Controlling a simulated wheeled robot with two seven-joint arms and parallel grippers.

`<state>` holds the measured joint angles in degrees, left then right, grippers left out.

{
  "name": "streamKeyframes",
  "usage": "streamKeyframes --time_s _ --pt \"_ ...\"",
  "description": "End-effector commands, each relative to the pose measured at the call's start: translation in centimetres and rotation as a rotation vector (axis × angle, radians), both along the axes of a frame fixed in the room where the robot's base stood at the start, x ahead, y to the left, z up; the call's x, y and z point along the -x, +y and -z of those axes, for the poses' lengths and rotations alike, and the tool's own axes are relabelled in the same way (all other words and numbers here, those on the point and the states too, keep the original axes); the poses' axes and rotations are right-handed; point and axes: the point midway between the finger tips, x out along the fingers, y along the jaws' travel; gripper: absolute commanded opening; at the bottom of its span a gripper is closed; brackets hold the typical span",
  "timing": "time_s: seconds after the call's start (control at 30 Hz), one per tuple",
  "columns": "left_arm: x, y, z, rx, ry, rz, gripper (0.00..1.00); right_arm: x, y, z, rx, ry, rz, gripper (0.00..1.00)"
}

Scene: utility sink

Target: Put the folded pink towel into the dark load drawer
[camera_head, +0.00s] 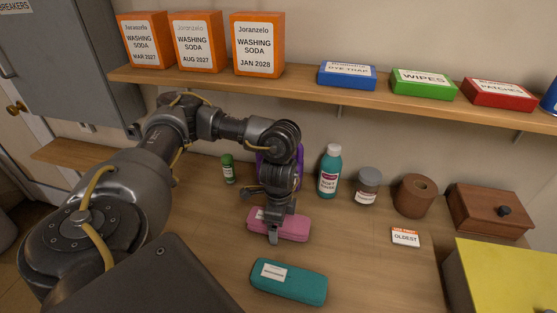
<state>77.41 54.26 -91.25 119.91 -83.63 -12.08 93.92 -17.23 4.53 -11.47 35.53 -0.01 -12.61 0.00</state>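The folded pink towel (294,228) lies on the wooden counter near the middle, a rounded pink bundle with a pale label at its left end, partly covered by my gripper. My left gripper (273,228) points down over it, with one finger in front of the towel's near side. The other finger is hidden, so I cannot tell whether it grips. A folded teal bundle (290,281) with a white label lies nearer. I see nothing that is clearly the dark load drawer. My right gripper is out of view.
A green-capped bottle (228,169), a purple item (298,157), a teal bottle (329,171), a jar (367,188), a brown roll (413,196), a knobbed wooden box (487,211) and an "OLDEST" card (405,237) stand behind. A yellow-topped box (510,278) is right. A shelf (300,88) overhangs.

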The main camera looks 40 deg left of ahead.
Motion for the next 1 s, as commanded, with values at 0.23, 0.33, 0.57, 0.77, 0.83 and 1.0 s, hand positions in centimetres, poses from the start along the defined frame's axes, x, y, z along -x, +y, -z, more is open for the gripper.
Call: streamKeyframes --time_s 0.23,0.33,0.57,0.77,0.83,1.0 --pt "0.0 0.0 0.0 0.000 0.000 0.000 0.62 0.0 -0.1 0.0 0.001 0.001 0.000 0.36" --pt "0.0 0.0 0.0 0.000 0.000 0.000 0.49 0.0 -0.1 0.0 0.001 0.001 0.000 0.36" --pt "0.0 0.0 -0.1 0.000 0.000 0.000 0.32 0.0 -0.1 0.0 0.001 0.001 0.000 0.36" --pt "-0.1 0.0 -0.4 0.000 -0.001 0.001 0.32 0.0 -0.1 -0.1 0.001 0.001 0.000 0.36" --pt "-0.1 0.0 -0.8 0.001 -0.003 0.001 0.32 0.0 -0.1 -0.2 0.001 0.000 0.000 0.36" --pt "-0.2 0.0 -3.3 0.000 -0.006 0.002 0.32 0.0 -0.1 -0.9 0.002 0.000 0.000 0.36"
